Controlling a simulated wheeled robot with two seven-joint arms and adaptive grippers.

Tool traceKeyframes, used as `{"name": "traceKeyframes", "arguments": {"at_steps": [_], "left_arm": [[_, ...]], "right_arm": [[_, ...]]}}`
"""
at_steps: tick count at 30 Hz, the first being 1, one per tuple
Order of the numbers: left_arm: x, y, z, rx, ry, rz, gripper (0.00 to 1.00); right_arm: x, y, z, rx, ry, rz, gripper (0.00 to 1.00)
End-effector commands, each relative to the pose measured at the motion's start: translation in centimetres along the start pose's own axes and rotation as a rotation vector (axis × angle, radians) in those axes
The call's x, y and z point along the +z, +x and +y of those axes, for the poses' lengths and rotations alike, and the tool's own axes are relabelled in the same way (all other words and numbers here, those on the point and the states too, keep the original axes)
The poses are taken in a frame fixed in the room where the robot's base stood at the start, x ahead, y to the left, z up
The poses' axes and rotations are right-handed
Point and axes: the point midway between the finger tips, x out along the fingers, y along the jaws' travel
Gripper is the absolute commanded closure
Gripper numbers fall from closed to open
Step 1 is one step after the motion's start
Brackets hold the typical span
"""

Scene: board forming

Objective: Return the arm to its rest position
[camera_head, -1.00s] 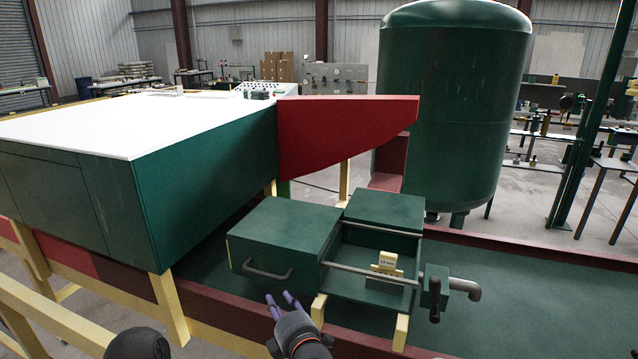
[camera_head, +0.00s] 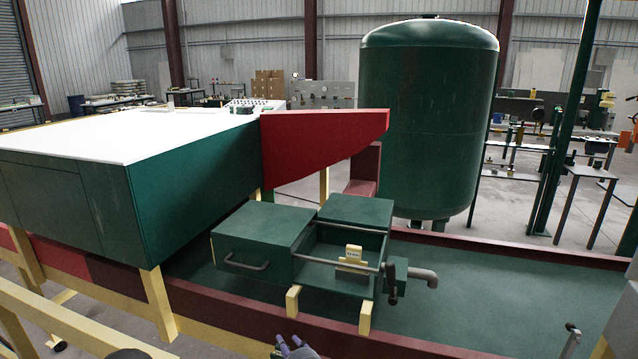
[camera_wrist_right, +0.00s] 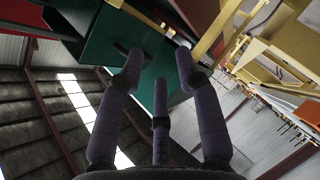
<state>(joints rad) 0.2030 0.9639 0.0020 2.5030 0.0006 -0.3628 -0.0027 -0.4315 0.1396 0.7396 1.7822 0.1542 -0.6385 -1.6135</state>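My right gripper (camera_head: 292,347) shows at the bottom edge of the head view, below the green box with the handle and in front of the red trough wall. Only its purple-grey fingers show there. In the right wrist view its fingers (camera_wrist_right: 158,85) are spread apart with nothing between them. Beyond them is the underside of green and cream machine parts. My left gripper is not in the head view.
A green box with a bar handle (camera_head: 262,224) stands in the long trough, whose red front wall (camera_head: 220,316) runs near my right gripper. A cream rail (camera_head: 85,325) lies at lower left. A large green tank (camera_head: 425,125) stands behind.

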Motion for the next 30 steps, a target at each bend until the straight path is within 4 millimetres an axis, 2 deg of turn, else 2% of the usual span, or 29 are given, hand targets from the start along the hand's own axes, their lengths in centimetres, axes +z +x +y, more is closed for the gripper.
{"name": "traceKeyframes", "arguments": {"at_steps": [5, 8, 10, 14, 18, 21, 24, 27, 30], "left_arm": [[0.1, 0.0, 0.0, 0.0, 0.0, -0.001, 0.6], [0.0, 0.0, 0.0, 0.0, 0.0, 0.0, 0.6], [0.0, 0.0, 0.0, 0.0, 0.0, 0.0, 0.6], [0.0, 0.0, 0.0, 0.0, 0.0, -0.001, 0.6], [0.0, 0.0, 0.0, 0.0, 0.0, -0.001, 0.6], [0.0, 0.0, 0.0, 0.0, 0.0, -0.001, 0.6], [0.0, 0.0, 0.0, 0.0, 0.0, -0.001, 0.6], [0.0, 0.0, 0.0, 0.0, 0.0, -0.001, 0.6], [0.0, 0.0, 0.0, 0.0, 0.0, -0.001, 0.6]], "right_arm": [[4.2, 0.1, -4.8, -0.113, 0.181, -0.069, 0.65], [7.1, -0.3, -8.6, -0.193, 0.327, -0.129, 0.65], [9.6, -1.1, -12.0, -0.258, 0.463, -0.193, 0.65], [14.0, -3.7, -18.9, -0.38, 0.755, -0.344, 0.65], [17.4, -8.0, -26.3, -0.486, 1.085, -0.546, 0.65], [18.8, -11.7, -31.2, -0.543, 1.321, -0.711, 0.65], [19.3, -15.3, -35.0, -0.578, 1.523, -0.869, 0.65], [19.2, -18.1, -37.6, -0.595, 1.673, -0.999, 0.65], [18.9, -20.0, -39.2, -0.602, 1.767, -1.085, 0.65]]}}
